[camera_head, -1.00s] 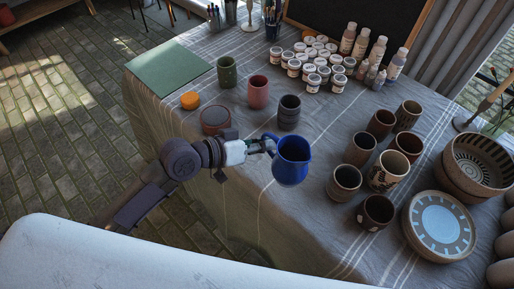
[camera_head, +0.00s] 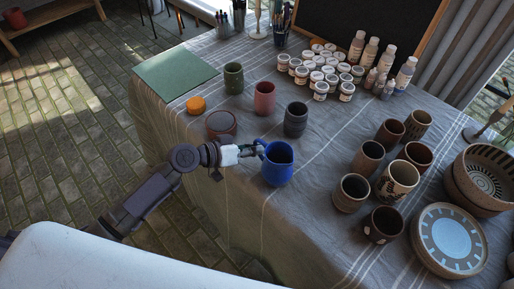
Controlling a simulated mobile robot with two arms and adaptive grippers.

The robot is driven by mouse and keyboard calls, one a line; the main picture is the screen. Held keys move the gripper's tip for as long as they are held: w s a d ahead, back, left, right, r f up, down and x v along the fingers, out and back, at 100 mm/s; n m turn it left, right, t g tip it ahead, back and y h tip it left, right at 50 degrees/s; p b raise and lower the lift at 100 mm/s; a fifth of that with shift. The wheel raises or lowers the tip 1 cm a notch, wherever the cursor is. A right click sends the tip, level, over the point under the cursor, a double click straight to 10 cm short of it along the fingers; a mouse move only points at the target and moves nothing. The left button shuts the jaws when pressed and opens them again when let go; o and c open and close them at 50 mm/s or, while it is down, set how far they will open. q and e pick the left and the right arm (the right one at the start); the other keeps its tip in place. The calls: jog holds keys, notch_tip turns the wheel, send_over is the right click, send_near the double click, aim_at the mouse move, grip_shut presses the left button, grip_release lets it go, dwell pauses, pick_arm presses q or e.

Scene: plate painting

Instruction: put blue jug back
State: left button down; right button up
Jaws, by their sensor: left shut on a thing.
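The blue jug (camera_head: 277,168) is upright near the front edge of the table, in the middle of the head view. My left gripper (camera_head: 259,148) comes in from the left and is shut on the jug's handle. Whether the jug's base touches the cloth or hangs just above it, I cannot tell. My right gripper is not in view.
Several brown cups (camera_head: 352,192) and a patterned plate (camera_head: 448,240) stand to the right.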

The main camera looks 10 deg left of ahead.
pick_arm(q)
jog(key=shift+r, duration=0.1)
jog(key=c, duration=1.3)
grip_release()
jog(key=shift+f, duration=0.2)
jog(key=shift+o, duration=0.2)
jog(key=shift+r, duration=0.25)
jog(key=b+v, duration=0.2)
jog(key=v, duration=1)
jog(key=shift+f, duration=0.1)
